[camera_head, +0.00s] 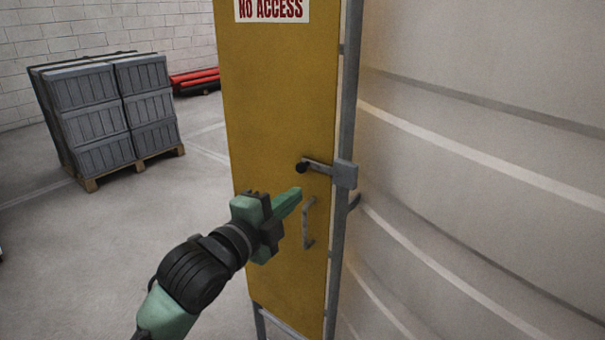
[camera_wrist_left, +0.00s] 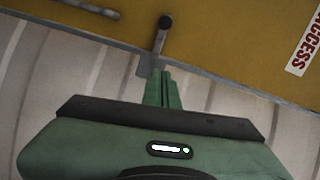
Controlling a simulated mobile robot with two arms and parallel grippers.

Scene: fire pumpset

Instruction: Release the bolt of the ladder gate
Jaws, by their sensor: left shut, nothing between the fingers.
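The ladder gate (camera_head: 275,110) is a tall yellow panel with a "NO ACCESS" sign at its top. Its bolt (camera_head: 318,166) is a grey bar with a black knob at the left end, running into a grey block (camera_head: 346,174) on the post. In the left wrist view the bolt (camera_wrist_left: 160,38) lies beyond the fingertips, with its knob at the top. My left gripper (camera_head: 296,194) is shut and empty, just below and left of the bolt in the head view, apparently apart from it. The green fingers (camera_wrist_left: 162,84) are together in the wrist view. My right gripper is not in view.
A grey pull handle (camera_head: 308,222) is on the gate below the bolt, close to my left fingers. A large pale ribbed tank wall (camera_head: 480,150) fills the right side. Grey crates (camera_head: 105,110) on a pallet stand at the back left.

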